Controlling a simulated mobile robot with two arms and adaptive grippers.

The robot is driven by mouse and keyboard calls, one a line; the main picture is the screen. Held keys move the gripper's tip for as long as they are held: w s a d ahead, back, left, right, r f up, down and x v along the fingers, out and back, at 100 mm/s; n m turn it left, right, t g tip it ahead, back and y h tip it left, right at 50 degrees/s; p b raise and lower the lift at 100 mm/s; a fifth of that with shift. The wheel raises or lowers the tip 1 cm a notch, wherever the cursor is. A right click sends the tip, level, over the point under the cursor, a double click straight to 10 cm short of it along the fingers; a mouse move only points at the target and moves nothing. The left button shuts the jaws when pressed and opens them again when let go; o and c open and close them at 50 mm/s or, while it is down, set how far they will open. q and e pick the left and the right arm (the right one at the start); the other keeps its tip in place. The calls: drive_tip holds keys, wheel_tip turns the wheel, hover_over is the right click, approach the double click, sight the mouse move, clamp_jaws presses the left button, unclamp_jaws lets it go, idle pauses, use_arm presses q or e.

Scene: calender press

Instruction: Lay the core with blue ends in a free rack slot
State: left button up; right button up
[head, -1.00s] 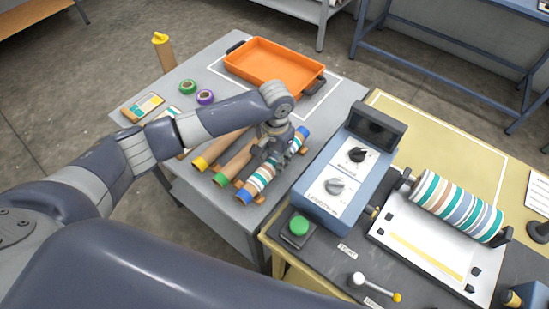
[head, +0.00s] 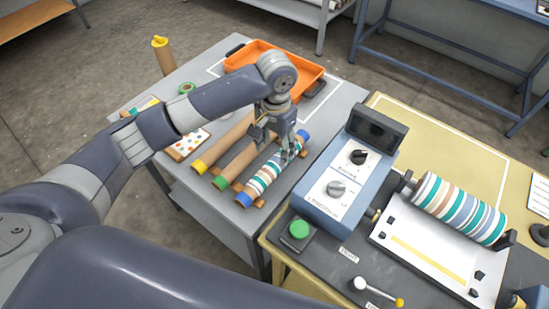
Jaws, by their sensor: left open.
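The core with blue ends (head: 263,177), wrapped in a teal, white and tan striped sheet, lies in the rightmost place of the wooden rack (head: 259,202) on the grey table. Its blue ends show at the near left and far right. My left gripper (head: 272,148) is open just above the core's upper half, its fingers pointing down and hiding part of it; I cannot tell whether a finger touches it. Beside it lie a brown core with green ends (head: 233,168) and one with yellow ends (head: 219,147). My right gripper is not in view.
An orange tray (head: 246,57) stands at the back of the table, partly behind my left arm. The blue-grey control box (head: 333,190) of the press stands close to the right of the rack. A striped roll (head: 458,207) sits on the press.

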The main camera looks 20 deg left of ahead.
sight(275, 163)
use_arm(q)
drive_tip(key=shift+d+r, duration=0.1)
drive_tip(key=shift+r, duration=2.2)
drive_tip(key=shift+s, duration=0.1)
